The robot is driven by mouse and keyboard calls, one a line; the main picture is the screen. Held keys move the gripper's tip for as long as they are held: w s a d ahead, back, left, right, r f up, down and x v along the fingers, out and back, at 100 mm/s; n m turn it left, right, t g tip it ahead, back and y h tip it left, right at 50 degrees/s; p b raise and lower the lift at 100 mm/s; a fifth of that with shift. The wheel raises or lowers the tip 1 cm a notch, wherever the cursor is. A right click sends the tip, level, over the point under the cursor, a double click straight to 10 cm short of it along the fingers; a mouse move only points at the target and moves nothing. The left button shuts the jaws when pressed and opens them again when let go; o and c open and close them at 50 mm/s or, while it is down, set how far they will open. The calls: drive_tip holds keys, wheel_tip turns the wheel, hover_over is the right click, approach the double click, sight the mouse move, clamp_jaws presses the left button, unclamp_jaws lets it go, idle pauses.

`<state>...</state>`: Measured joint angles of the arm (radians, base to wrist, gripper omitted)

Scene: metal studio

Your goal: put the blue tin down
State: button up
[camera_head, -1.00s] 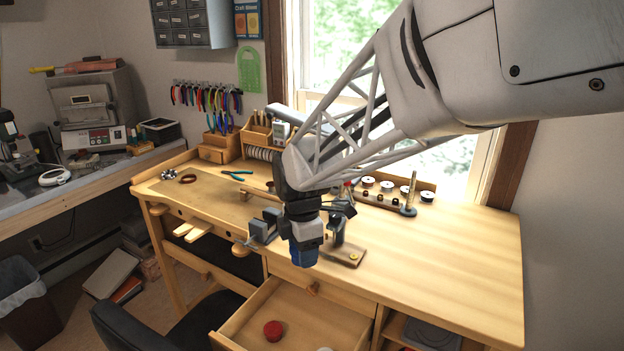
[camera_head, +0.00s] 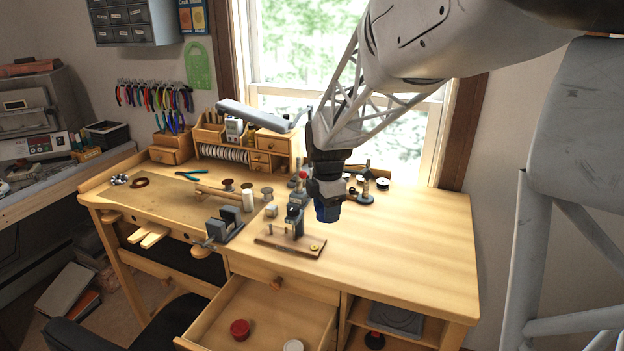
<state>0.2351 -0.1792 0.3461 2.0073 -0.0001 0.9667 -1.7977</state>
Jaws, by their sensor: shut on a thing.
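The blue tin (camera_head: 328,210) hangs below my gripper (camera_head: 327,196), which is shut on it. The tin appears above the workbench top (camera_head: 410,238), right of the small tool on a wooden base. I cannot tell for certain whether there is a gap between the tin and the bench. The fingertips are dark and mostly hidden around the tin's upper part.
A vise (camera_head: 225,226) and a small tool on a wooden base (camera_head: 291,245) stand left of the tin. Spools and pegs stand behind it. The bench's right side is clear. An open drawer (camera_head: 262,318) holds a red tin (camera_head: 240,329) and a white one (camera_head: 293,346).

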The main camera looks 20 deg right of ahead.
drive_tip(key=s+d+f, duration=0.1)
drive_tip(key=d, duration=0.8)
drive_tip(key=d+f+m, duration=0.1)
drive_tip(key=d+f, duration=0.1)
drive_tip(key=d, duration=0.7)
drive_tip(key=s+d+f+m, duration=0.1)
drive_tip(key=d, duration=0.9)
drive_tip(key=shift+s+f, duration=0.35)
drive_tip(key=shift+f, duration=0.45)
drive_tip(key=shift+w, duration=0.1)
hover_over(412, 201)
drive_tip(key=shift+a+f, duration=0.15)
drive_tip(key=shift+f, duration=0.55)
drive_tip(key=shift+f, duration=1.75)
